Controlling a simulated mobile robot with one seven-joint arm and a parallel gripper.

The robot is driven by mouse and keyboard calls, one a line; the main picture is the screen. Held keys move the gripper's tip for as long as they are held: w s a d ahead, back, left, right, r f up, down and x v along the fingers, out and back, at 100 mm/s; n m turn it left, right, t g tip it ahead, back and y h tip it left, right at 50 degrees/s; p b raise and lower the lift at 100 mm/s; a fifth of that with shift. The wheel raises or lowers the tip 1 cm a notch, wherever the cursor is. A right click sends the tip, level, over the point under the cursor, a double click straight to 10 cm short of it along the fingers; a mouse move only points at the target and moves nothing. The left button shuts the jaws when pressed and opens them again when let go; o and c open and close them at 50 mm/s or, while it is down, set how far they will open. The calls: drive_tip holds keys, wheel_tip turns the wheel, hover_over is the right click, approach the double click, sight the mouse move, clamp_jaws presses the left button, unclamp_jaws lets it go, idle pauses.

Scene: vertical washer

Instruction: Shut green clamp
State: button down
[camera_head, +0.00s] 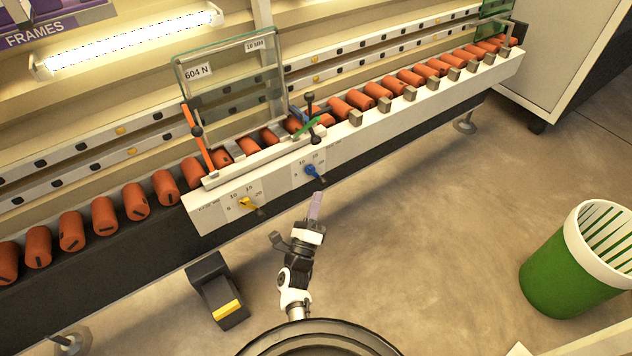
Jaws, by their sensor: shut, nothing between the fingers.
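The green clamp (307,126) is a small green lever at the right end of the white fixture, just right of the glass frame's lower corner. It lies slanted beside a black upright knob (310,104). Whether it is open or closed I cannot tell. My gripper (315,205) is shut and empty. It is in front of the machine, below the blue-pointer dial, apart from the clamp and lower in the picture. A thin purple tip points up from it.
A glass frame (232,72) marked 604 N stands on the fixture. An orange lever (197,138) is at its left. Dials with yellow (249,204) and blue (312,171) pointers face me. Orange rollers line the conveyor. A black-yellow pedal (219,292) and green bin (572,270) stand on the floor.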

sight(312, 131)
drive_tip(key=w+r+p, duration=0.3)
drive_tip(key=w+r, duration=0.3)
drive_tip(key=w, duration=0.4)
drive_tip(key=shift+d+r, duration=0.15)
drive_tip(key=shift+r, duration=0.1)
drive_tip(key=shift+w+r+p, duration=0.1)
drive_tip(key=shift+r+p, duration=0.05)
drive_tip(key=shift+p, duration=0.25)
